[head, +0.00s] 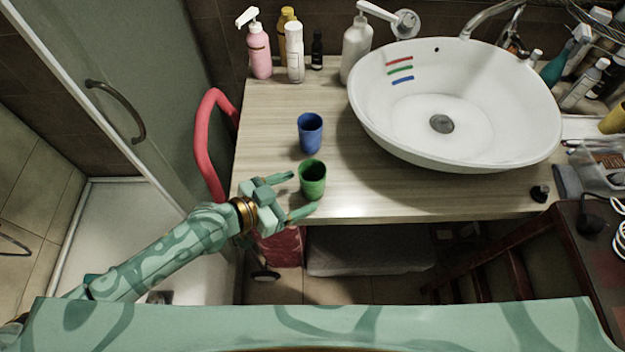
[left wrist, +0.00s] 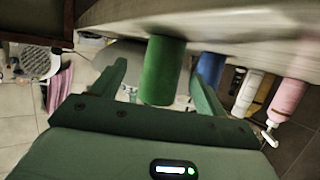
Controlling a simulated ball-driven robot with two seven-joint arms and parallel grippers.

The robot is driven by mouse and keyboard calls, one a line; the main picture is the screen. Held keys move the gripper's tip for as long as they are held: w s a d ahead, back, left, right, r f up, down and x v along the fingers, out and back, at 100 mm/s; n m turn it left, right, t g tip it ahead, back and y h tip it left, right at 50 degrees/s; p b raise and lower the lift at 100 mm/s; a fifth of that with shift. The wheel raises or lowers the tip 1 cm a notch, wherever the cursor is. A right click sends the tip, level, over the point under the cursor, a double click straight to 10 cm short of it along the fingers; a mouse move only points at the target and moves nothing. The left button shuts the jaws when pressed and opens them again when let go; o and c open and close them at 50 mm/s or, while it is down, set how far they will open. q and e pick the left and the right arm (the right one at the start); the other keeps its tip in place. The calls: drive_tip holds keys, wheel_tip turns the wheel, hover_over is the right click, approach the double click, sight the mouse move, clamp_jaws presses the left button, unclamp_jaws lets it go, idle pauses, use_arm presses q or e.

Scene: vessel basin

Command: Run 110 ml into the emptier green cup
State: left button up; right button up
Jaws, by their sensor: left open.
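One green cup (head: 312,182) stands upright near the front edge of the wooden counter; I see no second green cup. It also shows in the left wrist view (left wrist: 162,72), between the fingers. My left gripper (head: 291,195) is open, with its fingers on either side of the green cup; I cannot tell whether they touch it. A blue cup (head: 310,133) stands just behind the green one. The white basin (head: 455,140) sits to the right, with red, green and blue marks on its inner wall and a faucet (head: 490,14) behind. My right gripper is not in view.
The counter (head: 400,195) is clear in front of the basin. A pink pump bottle (head: 259,52), a white bottle (head: 294,52) and a white soap dispenser (head: 356,48) stand at the back left. A red curved rail (head: 203,140) is beside the counter's left edge.

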sight(302, 187)
use_arm(q)
drive_tip(key=x, duration=0.5)
drive_tip(key=shift+w+d, duration=0.1)
drive_tip(key=shift+w, duration=0.35)
drive_tip(key=c, duration=1)
